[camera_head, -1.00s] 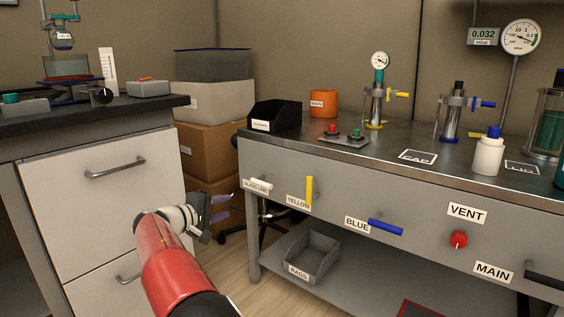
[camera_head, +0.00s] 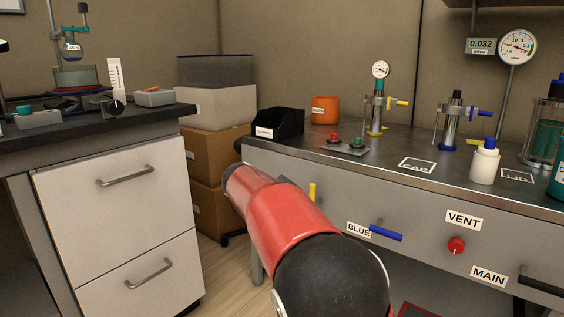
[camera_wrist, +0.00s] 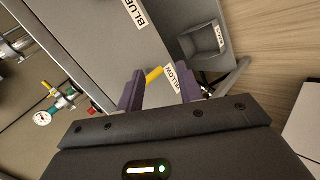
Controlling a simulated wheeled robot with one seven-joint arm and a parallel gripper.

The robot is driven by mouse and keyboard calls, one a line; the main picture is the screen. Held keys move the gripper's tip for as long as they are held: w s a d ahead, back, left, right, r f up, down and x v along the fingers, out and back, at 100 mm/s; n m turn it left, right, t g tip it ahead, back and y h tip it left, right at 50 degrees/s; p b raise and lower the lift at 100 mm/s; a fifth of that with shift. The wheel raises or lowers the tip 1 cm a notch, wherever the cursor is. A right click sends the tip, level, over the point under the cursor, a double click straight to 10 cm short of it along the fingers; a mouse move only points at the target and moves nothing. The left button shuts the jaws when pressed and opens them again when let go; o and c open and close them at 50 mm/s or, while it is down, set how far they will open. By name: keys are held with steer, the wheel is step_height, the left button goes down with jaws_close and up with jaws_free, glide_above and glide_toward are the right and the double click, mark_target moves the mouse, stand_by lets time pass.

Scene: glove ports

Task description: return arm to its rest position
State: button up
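My gripper (camera_wrist: 159,92) shows in the wrist view with its two purple fingers apart and nothing clearly held between them. In that view the yellow handle (camera_wrist: 155,73) and its YELLOW label (camera_wrist: 172,78) appear beyond the gap; I cannot tell the distance. In the head view my red and black arm stretches across the front of the bench and hides the gripper. The yellow handle (camera_head: 312,191) stands upright, partly covered by my arm. The blue handle (camera_head: 386,233) lies nearly level, tilted slightly down to the right.
The steel bench (camera_head: 395,152) carries a black bin (camera_head: 278,123), an orange pot (camera_head: 325,110) and a white bottle (camera_head: 484,164). A white drawer cabinet (camera_head: 120,215) stands at left, with stacked boxes (camera_head: 215,105) behind. A grey rags bin (camera_wrist: 203,40) sits below the bench. Some floor (camera_head: 222,270) shows between.

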steer(key=s+d+r+m+g+y+p, duration=0.1)
steer(key=s+d+r+m+y+p, duration=0.15)
steer(key=s+d, duration=0.55)
steer(key=s+d+r+m+g+y+p, duration=0.1)
steer(key=s+d+r+y, duration=0.2)
steer(key=s, duration=0.8)
steer(key=s+d+f+m+y+p, duration=0.1)
steer(key=s+f+m+y+p, duration=0.1)
steer(key=s, duration=1.6)
steer(key=shift+f+m+t+p, duration=0.3)
steer(key=shift+f+m+p, duration=0.15)
steer(key=shift+f+p, duration=0.3)
steer(key=shift+s+r, duration=0.1)
steer(key=shift+r, duration=0.05)
